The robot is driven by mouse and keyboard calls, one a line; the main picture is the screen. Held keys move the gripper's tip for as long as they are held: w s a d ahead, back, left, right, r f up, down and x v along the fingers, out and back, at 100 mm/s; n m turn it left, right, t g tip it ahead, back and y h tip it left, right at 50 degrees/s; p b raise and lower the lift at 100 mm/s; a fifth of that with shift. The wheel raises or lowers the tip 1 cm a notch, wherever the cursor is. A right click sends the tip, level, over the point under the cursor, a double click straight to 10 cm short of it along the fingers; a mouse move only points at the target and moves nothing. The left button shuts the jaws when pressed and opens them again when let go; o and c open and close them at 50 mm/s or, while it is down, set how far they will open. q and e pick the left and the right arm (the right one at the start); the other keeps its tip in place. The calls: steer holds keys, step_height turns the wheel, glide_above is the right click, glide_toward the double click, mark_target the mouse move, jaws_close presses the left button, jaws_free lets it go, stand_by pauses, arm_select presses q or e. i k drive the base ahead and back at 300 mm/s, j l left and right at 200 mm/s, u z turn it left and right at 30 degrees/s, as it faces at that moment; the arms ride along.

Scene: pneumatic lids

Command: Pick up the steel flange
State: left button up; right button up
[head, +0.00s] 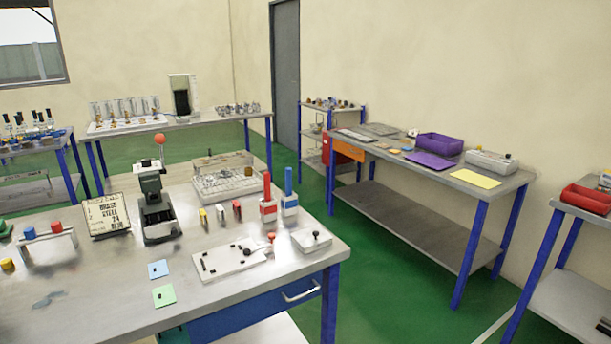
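I cannot single out a steel flange with certainty. Several small silvery metal parts (237,110) sit at the right end of the back table (190,121), too small to tell apart. Small metallic and brownish parts (333,103) also stand on top of the narrow shelf rack (318,108) near the door. Neither my left nor my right gripper is in view.
The near workbench (90,295) holds a black press (157,205), a sign (106,215), red and blue bottles and a white plate (230,260). The right bench (385,160) carries a purple bin (439,145). Green floor (385,285) lies open between them.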

mark_target(225, 173)
steer(key=i+l+z, duration=0.5)
steer(key=i+z, duration=0.15)
steer(key=z, duration=0.2)
steer(key=i+l+z, duration=0.1)
steer(key=i+z, duration=0.75)
steer(key=i+u, duration=0.25)
steer(key=i, duration=0.3)
steer(key=i+l+u, duration=0.2)
steer(key=i, duration=0.3)
steer(key=i+j+u, duration=0.15)
steer(key=u, duration=0.3)
steer(key=i+u, duration=0.25)
steer(key=u, duration=0.2)
steer(key=i+u, duration=0.25)
steer(key=u, duration=0.2)
steer(key=i+l+u, duration=0.1)
steer(key=u, duration=0.35)
steer(key=i+l+u, duration=0.25)
steer(key=u, duration=0.2)
